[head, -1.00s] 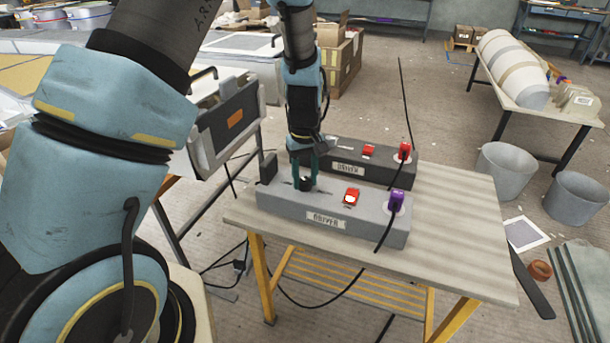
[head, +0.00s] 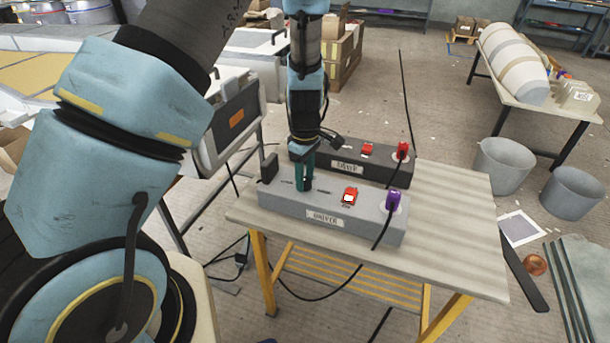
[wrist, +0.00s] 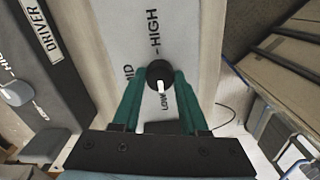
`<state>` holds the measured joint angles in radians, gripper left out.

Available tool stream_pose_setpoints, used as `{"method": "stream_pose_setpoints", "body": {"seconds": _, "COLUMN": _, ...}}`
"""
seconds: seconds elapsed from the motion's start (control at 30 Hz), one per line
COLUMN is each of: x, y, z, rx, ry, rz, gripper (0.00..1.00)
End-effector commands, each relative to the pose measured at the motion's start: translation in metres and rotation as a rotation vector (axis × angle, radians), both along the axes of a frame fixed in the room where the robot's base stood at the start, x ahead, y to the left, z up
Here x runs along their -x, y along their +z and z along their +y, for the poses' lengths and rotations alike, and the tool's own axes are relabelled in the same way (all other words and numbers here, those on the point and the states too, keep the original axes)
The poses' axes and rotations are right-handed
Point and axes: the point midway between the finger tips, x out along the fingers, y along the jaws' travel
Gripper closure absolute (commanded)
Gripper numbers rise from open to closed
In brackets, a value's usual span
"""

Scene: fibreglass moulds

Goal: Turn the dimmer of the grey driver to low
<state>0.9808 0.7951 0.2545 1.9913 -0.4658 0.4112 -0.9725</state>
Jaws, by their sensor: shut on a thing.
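The grey driver (head: 270,203) lies on the near side of the table, with a red switch (head: 349,195) and a purple plug (head: 393,200) on top. My gripper (head: 305,186) points down at its left end, shut on the black dimmer knob (wrist: 158,73). In the wrist view the green fingers stand on either side of the knob. The knob's white pointer faces the LOW mark (wrist: 163,101); HIGH (wrist: 154,32) is at the opposite side and MID (wrist: 128,76) is partly hidden by a finger. In the head view the fingers mostly hide the knob.
A dark driver (head: 374,167) with a red switch and red plug lies close behind the grey one. Black cables run from the plugs. The table's right part (head: 455,225) is bare. A grey case (head: 228,125) stands left of the table.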

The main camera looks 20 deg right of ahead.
Motion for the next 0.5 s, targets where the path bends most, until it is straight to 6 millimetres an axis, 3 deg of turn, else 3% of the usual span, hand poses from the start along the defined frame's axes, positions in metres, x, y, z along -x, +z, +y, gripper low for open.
{"method": "stream_pose_setpoints", "body": {"seconds": 0.47, "x": 0.0003, "y": -0.0002, "z": -0.0007, "rx": 0.001, "ry": 0.015, "rz": 0.0, "gripper": 1.0}}
{"method": "stream_pose_setpoints", "body": {"seconds": 0.5, "x": 0.0003, "y": -0.0002, "z": -0.0007, "rx": 0.001, "ry": 0.015, "rz": 0.0, "gripper": 0.55}}
